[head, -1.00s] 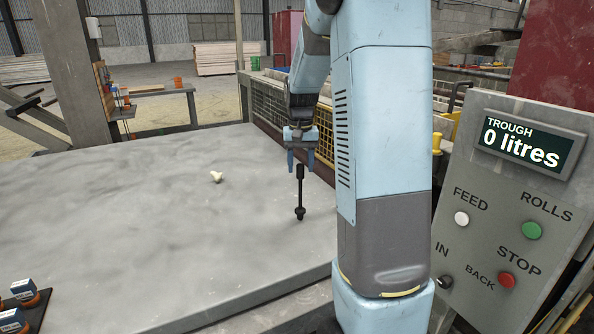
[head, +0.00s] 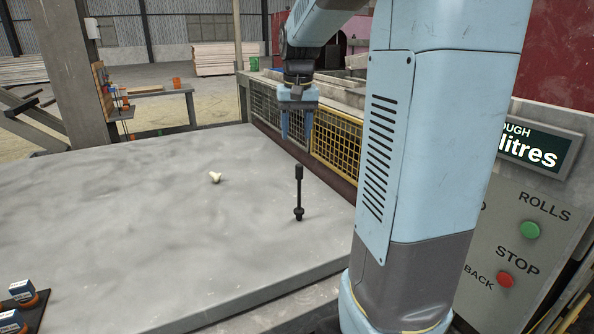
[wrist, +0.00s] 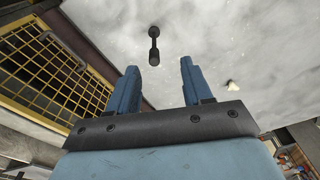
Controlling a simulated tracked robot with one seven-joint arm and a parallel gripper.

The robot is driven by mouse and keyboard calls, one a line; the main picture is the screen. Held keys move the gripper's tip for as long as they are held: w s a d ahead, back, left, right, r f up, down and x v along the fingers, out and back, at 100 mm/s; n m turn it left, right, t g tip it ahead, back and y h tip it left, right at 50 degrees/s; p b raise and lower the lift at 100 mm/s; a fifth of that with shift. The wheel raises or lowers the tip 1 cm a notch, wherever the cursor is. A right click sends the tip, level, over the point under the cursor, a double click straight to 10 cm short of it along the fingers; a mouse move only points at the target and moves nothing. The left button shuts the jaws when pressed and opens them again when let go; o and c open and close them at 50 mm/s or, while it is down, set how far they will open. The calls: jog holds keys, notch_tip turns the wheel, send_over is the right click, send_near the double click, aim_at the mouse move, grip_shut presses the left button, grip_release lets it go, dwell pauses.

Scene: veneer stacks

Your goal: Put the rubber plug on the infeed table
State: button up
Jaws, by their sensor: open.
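The black rubber plug (head: 299,195), with a long upright stem and a wider foot, stands on the grey infeed table (head: 130,240) near its right side. In the wrist view the plug (wrist: 154,46) lies ahead of the fingertips, with nothing touching it. My gripper (head: 297,136) is open and empty, its fingers pointing down, above and a little beyond the plug in the head view. In the wrist view both blue fingers of my gripper (wrist: 157,68) are spread with clear space between them.
A small cream-coloured piece (head: 215,177) lies on the table left of the plug. A yellow mesh guard (head: 337,144) runs along the table's far right edge. A control panel (head: 525,220) stands at right. Blue-topped items (head: 22,291) sit at the near left corner. Most of the tabletop is clear.

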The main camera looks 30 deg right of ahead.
jog(key=s+a+n+t, duration=0.1)
jog(key=s+a, duration=0.2)
jog(key=s, duration=0.4)
jog(key=s+a+f+n+t, duration=0.1)
jog(key=s+a+t, duration=0.1)
jog(key=s+a, duration=0.2)
jog(key=s+a+n+t, duration=0.1)
jog(key=s+a, duration=0.3)
jog(key=s, duration=0.6)
jog(key=shift+s+f+n+t, duration=0.25)
jog(key=shift+s+n+t, duration=0.05)
jog(key=shift+s, duration=0.05)
